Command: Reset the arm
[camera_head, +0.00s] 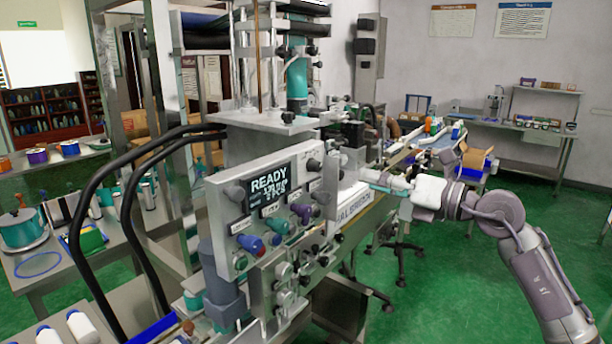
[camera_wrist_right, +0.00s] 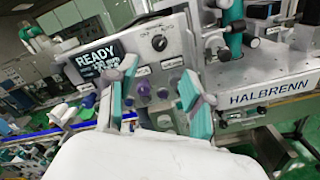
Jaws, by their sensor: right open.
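My right arm (camera_head: 540,275) reaches in from the right in the head view, bent toward the sleeve applicator machine (camera_head: 262,135). My right gripper (camera_head: 376,180) is beside the front of the machine, right of its control panel (camera_head: 240,203). In the right wrist view my right gripper (camera_wrist_right: 155,98) is open, with its two teal fingers spread and nothing seen between them. The panel (camera_wrist_right: 150,45) with its READY display and several knobs shows beyond the fingers. Whether a fingertip touches the machine I cannot tell. My left gripper is not in view.
A side table (camera_head: 35,265) with a pot (camera_head: 22,228) stands left. Thick black hoses (camera_head: 92,270) curve beside the machine. A workbench (camera_head: 555,140) lines the back wall.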

